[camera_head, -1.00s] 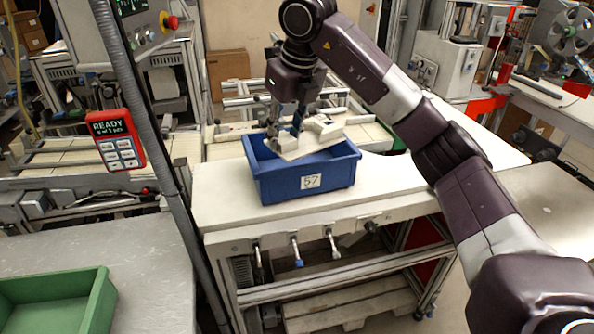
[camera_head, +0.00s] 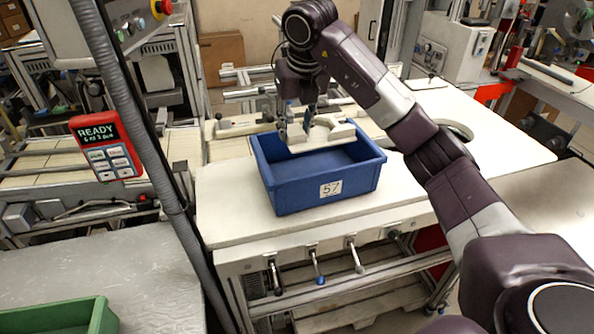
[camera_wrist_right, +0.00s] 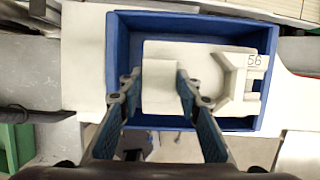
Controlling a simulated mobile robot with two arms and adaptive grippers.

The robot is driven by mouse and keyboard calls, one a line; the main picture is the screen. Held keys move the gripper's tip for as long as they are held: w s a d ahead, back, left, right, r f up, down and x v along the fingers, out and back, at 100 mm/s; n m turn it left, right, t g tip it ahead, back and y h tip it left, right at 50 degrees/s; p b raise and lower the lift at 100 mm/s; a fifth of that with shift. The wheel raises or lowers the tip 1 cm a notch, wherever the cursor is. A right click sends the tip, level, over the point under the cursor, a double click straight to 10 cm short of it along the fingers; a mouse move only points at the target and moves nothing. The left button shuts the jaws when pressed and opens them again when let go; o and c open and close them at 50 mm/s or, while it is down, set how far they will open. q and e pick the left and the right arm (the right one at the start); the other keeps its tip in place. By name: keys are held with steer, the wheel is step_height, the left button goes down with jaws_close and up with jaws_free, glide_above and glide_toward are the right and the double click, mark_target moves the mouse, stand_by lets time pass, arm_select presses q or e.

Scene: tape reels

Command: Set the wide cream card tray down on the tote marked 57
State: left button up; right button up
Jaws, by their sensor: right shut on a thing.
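The blue tote (camera_head: 300,197) carries a white label reading 57 and stands on the white bench. The cream card tray (camera_head: 338,131) is above the tote's rear part, roughly level. My right gripper (camera_head: 297,131) is shut on the tray near its left end. In the right wrist view the tray (camera_wrist_right: 215,65) lies within the outline of the tote (camera_wrist_right: 119,50) and bears the mark 56. There the fingers of the right gripper (camera_wrist_right: 157,85) straddle a raised cream block of the tray. Whether the tray touches the tote's rim cannot be told. My left gripper is not seen.
The white bench top (camera_head: 225,210) is clear around the tote's front and left. A green bin (camera_head: 75,315) stands at the lower left. A dark upright hose (camera_head: 140,130) and a red READY panel (camera_head: 107,147) are to the left.

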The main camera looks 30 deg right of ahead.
mark_target(295, 145)
step_height(295, 145, down, 5)
steer(key=shift+r+p, duration=0.1)
steer(key=shift+p, duration=0.3)
steer(key=x, duration=0.2)
steer(key=s+x, duration=0.1)
steer(key=x, duration=0.1)
steer(key=shift+a+p, duration=0.1)
steer(key=shift+p, duration=0.3)
steer(key=shift+f, duration=0.7)
step_height(295, 145, down, 2)
steer(key=shift+f+p, duration=0.2)
steer(key=shift+p, duration=0.25)
steer(key=shift+f, duration=0.55)
steer(key=o, duration=1.3)
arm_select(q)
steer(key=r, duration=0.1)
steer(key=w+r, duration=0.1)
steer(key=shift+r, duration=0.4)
arm_select(e)
steer(key=shift+r, duration=0.1)
